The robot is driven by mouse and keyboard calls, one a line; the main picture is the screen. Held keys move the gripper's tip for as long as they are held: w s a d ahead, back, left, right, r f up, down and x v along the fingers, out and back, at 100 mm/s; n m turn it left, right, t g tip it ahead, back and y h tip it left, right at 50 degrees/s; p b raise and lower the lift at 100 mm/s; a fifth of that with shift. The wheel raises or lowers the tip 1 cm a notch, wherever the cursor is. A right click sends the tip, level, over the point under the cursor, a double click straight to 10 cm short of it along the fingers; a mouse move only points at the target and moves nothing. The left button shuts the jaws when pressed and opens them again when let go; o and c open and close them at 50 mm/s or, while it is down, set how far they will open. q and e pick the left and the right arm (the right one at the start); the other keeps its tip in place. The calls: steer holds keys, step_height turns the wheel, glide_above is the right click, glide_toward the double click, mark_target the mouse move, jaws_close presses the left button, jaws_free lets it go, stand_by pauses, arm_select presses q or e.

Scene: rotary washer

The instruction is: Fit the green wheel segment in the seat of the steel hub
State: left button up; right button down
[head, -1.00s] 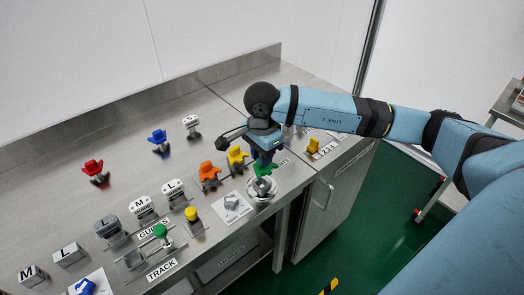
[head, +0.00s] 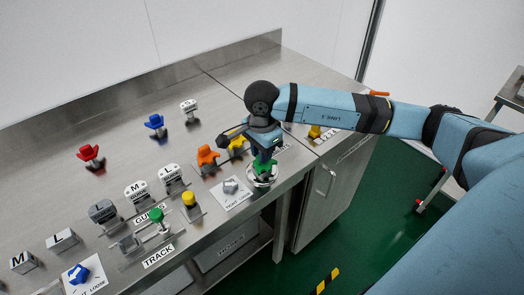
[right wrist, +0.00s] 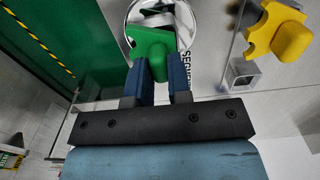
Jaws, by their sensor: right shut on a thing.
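The green wheel segment (head: 264,167) is held by my right gripper (head: 266,153) at the steel hub (head: 262,182), near the table's front edge. In the right wrist view the blue fingers (right wrist: 161,75) are shut on the segment's stem. There the segment (right wrist: 150,42) overlaps part of the round hub (right wrist: 131,14), and bright metal shows beside it. I cannot tell whether the segment is fully down in the seat, as it hides the contact. My left gripper is not in view.
A yellow segment (head: 237,145) and an orange segment (head: 208,156) stand on holders left of the gripper. A card with a grey knob (head: 231,187) lies close left of the hub.

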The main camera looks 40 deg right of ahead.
steer(key=c, duration=1)
jaws_free()
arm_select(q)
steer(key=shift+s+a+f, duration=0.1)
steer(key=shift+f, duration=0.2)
arm_select(e)
steer(key=shift+f, duration=0.1)
steer(key=shift+r, duration=0.25)
step_height(320, 180, up, 13)
steer(key=shift+r, duration=0.2)
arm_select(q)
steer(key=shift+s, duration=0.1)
arm_select(e)
steer(key=shift+f, duration=0.1)
